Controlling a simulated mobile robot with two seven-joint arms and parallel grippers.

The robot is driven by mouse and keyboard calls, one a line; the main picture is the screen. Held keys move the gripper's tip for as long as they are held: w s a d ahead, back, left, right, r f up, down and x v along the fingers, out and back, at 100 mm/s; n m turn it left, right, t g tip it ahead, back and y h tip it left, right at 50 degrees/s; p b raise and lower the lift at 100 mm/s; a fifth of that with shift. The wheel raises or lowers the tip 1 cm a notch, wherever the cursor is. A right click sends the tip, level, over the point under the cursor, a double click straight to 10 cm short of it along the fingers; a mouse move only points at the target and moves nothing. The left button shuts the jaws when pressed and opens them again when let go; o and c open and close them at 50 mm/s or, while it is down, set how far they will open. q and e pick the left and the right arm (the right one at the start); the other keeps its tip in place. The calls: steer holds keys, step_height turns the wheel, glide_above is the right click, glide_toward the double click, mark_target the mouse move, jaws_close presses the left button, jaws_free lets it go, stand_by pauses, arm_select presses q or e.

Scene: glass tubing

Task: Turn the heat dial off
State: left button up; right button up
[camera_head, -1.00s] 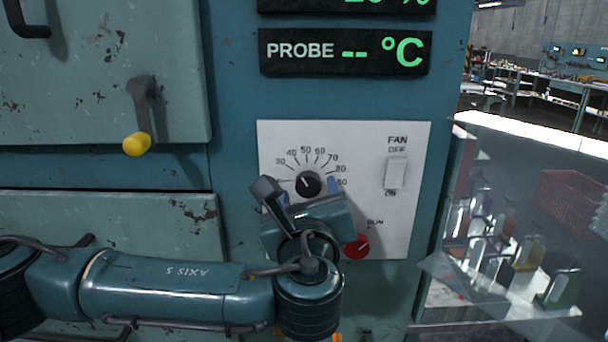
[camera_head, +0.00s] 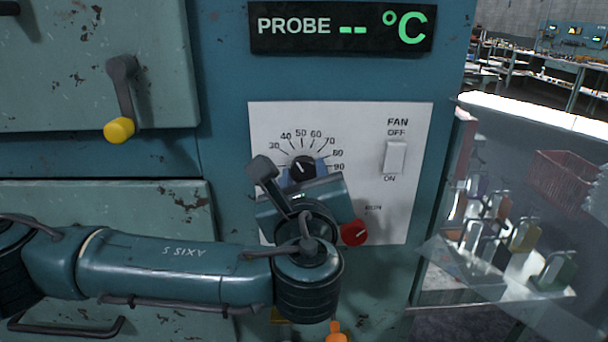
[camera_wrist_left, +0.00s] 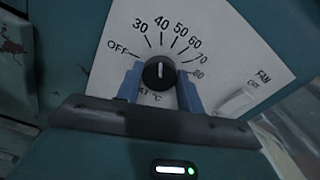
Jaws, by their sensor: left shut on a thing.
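The heat dial (camera_head: 302,167) is a round black knob with a white pointer line, on a white panel (camera_head: 340,115) with a printed scale. In the left wrist view the dial (camera_wrist_left: 160,73) has its pointer straight up, toward about 40. OFF is printed to the left of it. My left gripper (camera_head: 304,172) is at the dial, its blue fingers on either side, shut on it; they also show in the left wrist view (camera_wrist_left: 160,84). The gripper body hides the panel just below the dial. My right gripper is not in view.
A white fan switch (camera_head: 395,157) is right of the dial. A red knob marked RUN (camera_head: 354,233) sits just below right of my gripper. A yellow-tipped lever (camera_head: 119,129) projects at the left. A clear panel (camera_head: 500,180) stands at the right.

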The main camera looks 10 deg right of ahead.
arm_select(q)
steer(key=shift+c, duration=1.3)
